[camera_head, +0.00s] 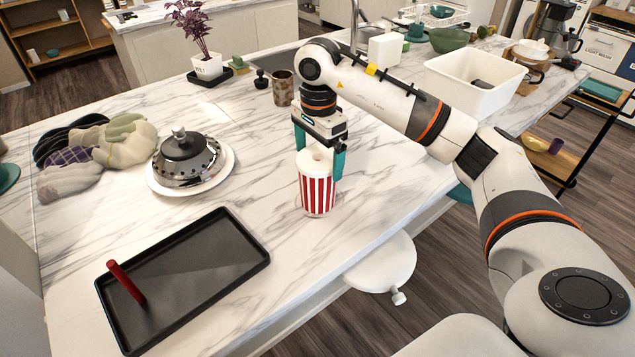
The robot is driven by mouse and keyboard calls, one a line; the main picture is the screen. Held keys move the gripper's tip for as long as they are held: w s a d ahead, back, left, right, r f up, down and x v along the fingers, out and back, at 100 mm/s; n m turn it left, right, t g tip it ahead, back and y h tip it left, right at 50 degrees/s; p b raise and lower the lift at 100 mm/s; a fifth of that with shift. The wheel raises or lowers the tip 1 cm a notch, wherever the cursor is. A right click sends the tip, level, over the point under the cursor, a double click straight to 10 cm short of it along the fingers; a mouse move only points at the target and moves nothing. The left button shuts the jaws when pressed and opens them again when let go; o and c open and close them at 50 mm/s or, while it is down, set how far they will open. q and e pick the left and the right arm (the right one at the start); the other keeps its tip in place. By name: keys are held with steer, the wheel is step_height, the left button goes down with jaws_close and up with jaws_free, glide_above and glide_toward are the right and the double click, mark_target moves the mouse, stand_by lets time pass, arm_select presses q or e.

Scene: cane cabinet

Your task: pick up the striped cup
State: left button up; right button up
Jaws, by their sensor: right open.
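The striped cup (317,195) stands upright on the marble counter. The far-left finger is partly hidden behind the cup's lid. I cannot tell whether the fingers touch the cup. My left gripper is not in view.
A black tray (200,297) with a red-handled item (126,281) lies front left. A white plate (222,181) with a dark metal domed item (188,163) is left of the cup. Cloths (125,142), a patterned cup (283,90) and a white bin (470,98) stand further off. Counter around the cup is clear.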

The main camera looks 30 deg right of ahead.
step_height(320, 180, down, 4)
steer(key=shift+r+p, duration=0.15)
steer(key=shift+p, duration=0.6)
steer(key=shift+w+f, duration=0.1)
steer(key=shift+f, duration=0.4)
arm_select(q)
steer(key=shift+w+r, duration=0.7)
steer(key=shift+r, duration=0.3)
arm_select(e)
steer(key=shift+c, duration=1.2)
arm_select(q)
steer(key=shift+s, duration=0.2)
arm_select(e)
steer(key=c, duration=0.9)
